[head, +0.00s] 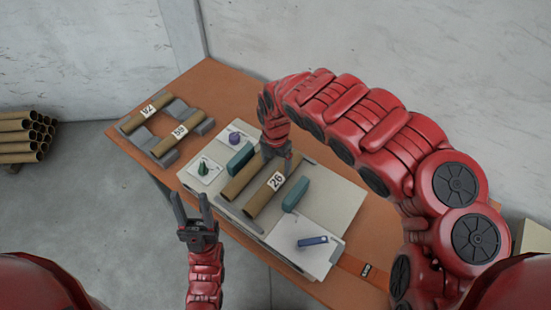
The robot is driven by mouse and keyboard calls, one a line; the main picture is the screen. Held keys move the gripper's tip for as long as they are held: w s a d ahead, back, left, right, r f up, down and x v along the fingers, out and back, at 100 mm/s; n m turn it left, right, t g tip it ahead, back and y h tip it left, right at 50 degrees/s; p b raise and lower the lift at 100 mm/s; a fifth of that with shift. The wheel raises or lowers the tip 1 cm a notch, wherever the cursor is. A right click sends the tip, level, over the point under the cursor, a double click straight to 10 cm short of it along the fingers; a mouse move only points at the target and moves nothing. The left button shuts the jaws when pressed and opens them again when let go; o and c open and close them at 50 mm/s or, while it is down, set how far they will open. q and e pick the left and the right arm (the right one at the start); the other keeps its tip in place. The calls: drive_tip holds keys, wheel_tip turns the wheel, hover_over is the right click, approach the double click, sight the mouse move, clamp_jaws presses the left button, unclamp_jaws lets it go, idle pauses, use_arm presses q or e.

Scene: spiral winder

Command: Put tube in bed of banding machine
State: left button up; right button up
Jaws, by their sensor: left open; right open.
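Two brown tubes lie side by side on a pale machine panel (325,185): a left tube (238,183) and a right tube (262,200) with a white number label. Teal blocks (294,195) (240,158) stand beside them. My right gripper (276,154) reaches down from the right over the far ends of these tubes; its fingers are small here, and I cannot tell whether they touch a tube. My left gripper (192,209) is open and empty, fingers up, in front of the panel's left edge. Which part is the bed is unclear.
Two more labelled tubes (146,113) (178,139) rest on grey supports at the far left of the orange table (210,88). A purple piece (235,138), a green cone (203,168) and a blue tool (312,241) sit on white plates.

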drive_tip(key=shift+w+r+p, duration=0.15)
drive_tip(key=shift+r+p, duration=0.2)
drive_tip(key=shift+r, duration=1.05)
